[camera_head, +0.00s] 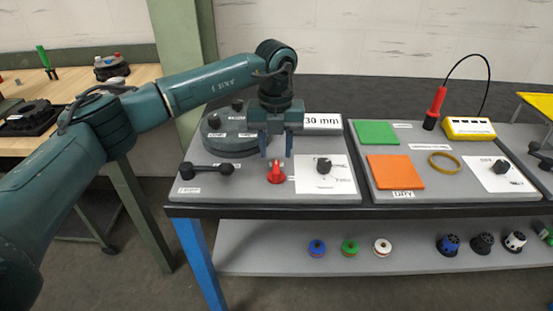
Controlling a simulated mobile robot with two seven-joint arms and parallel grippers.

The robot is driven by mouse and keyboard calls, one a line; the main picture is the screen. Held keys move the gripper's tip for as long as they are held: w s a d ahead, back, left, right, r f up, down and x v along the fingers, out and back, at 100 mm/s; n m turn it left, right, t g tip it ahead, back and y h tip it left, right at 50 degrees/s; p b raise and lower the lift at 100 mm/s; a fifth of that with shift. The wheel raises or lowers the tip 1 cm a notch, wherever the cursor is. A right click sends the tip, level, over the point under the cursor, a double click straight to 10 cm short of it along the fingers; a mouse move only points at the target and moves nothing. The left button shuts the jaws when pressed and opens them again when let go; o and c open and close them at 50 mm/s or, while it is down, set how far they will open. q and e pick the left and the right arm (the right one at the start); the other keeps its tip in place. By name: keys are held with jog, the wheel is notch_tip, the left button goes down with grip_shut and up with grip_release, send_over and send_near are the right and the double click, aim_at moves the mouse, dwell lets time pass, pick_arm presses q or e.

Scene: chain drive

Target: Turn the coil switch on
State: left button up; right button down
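A red knob (276,173) stands on the grey panel on the left half of the bench; I take it for the coil switch, but the print beside it is too small to read. My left gripper (276,153) points down just above and behind the knob. Its two blue-green fingers are apart, with nothing visible between them. I cannot tell whether a fingertip touches the knob. My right gripper is not in view.
Near the knob are a black lever (207,170), a black dial on a white plate (338,180), a round grey-green disc (228,140) and a "30 mm" sign (323,121). The right panel holds a green pad (376,133), an orange pad (395,171) and a yellow meter (468,128).

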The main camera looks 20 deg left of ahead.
aim_at(276, 166)
pick_arm(q)
jog(key=shift+f, duration=2.15)
grip_shut()
